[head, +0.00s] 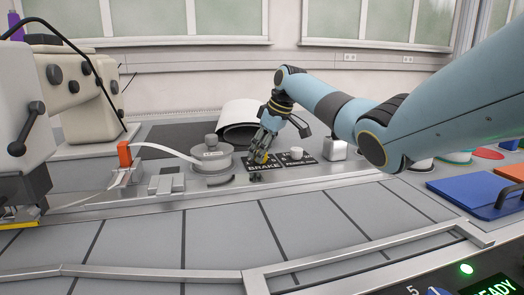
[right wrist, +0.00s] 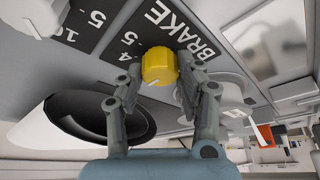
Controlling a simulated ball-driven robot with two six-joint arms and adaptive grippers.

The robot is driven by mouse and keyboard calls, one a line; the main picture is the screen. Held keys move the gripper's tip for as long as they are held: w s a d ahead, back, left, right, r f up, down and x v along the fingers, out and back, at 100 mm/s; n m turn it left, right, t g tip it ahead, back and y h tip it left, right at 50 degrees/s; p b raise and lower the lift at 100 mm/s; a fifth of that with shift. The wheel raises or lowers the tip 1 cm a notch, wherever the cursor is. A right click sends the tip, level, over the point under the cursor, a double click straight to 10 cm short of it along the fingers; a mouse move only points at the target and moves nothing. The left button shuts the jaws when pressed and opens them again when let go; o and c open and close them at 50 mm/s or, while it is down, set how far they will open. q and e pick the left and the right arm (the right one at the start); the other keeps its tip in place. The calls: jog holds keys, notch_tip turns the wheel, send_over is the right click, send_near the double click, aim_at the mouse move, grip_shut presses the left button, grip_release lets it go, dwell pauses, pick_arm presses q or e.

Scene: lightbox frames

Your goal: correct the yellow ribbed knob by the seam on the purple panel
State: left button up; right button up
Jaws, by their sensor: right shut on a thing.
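The yellow ribbed knob (right wrist: 157,63) sits on a dark plate lettered BRAKE (right wrist: 205,50), with a number scale beside it. The plate shows dark rather than purple. A short pale line shows on the knob's near side in the right wrist view. My right gripper (right wrist: 160,76) has a finger on each side of the knob and is shut on it. In the head view my right gripper (head: 260,152) comes down over the BRAKE plate (head: 263,167) and hides most of the knob. My left gripper is in neither view.
A white knob (head: 296,153) on a neighbouring dark plate stands just right. A sewing machine (head: 75,85) is at left, blue folder (head: 475,192) at right. The grey tiled surface in front is clear.

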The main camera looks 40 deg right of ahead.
jog(key=shift+r+p, duration=0.15)
jog(key=shift+p, duration=0.45)
jog(key=m+h+p, duration=0.1)
jog(key=m+p, duration=0.1)
jog(key=p, duration=0.2)
jog(key=m+h+p, duration=0.1)
jog(key=m+p, duration=0.2)
jog(key=p, duration=0.1)
jog(key=shift+a+r, duration=0.1)
jog(key=shift+a, duration=0.1)
jog(key=shift+f+m+h+p, duration=0.2)
jog(key=shift+m+h+p, duration=0.5)
jog(key=shift+m+p, duration=0.95)
jog(key=shift+m, duration=0.35)
jog(key=shift+b, duration=0.3)
jog(key=o, duration=1.1)
jog(key=v, duration=1.2)
jog(key=shift+w, duration=0.15)
